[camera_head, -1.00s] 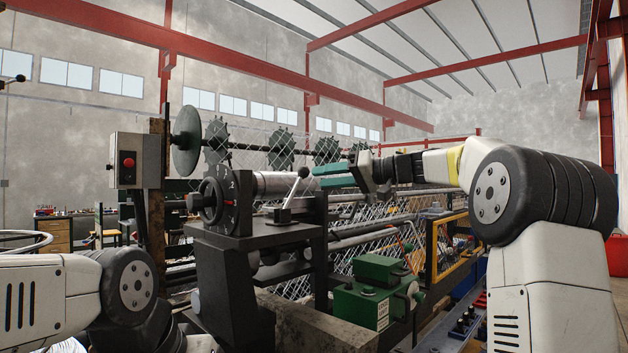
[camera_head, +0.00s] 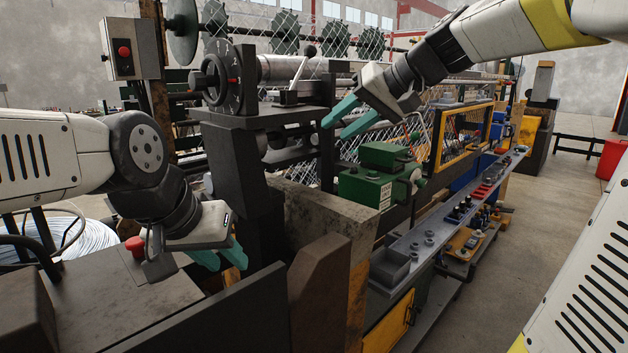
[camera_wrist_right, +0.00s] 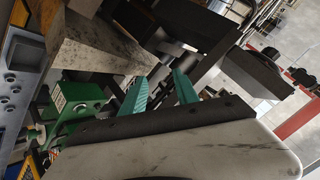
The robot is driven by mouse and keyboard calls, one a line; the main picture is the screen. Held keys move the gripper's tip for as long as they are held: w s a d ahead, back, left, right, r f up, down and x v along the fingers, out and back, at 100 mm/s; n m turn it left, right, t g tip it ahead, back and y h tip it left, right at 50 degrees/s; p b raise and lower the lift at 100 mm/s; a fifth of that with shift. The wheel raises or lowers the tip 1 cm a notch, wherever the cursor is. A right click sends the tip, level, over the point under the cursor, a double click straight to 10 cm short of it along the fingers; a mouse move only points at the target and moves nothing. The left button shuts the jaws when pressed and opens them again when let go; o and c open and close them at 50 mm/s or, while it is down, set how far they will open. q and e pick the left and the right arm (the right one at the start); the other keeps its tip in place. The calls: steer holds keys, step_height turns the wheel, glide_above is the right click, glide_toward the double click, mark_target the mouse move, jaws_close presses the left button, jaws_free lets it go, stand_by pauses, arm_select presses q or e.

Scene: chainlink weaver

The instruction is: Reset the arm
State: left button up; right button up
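My right gripper (camera_head: 342,124) comes in from the upper right in the head view. Its two teal fingers are apart with nothing between them. They point down and left, in front of the machine and above the green box (camera_head: 375,187). The right wrist view also shows both fingers (camera_wrist_right: 160,90) apart and empty. My left gripper (camera_head: 222,256) is low on the left in the head view, beside a dark metal panel. Its teal fingers point down and right, with a gap between them; nothing is seen held. Part of its fingers is hard to make out.
A lever (camera_head: 299,70) and a dark handwheel (camera_head: 209,80) sit on the machine behind the right gripper. A red button (camera_head: 135,244) is near my left wrist. A grey rail (camera_head: 440,220) carries small parts. Open floor (camera_head: 545,215) lies at right.

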steer(key=s+d+f+m+h, duration=0.1)
steer(key=s+d+f+h, duration=0.2)
steer(key=s+f, duration=0.6)
steer(key=s+d+f+h, duration=0.3)
steer(key=s+d+f, duration=0.2)
steer(key=s+f, duration=0.4)
steer(key=shift+s+d+m, duration=0.3)
steer(key=shift+s+m, duration=0.1)
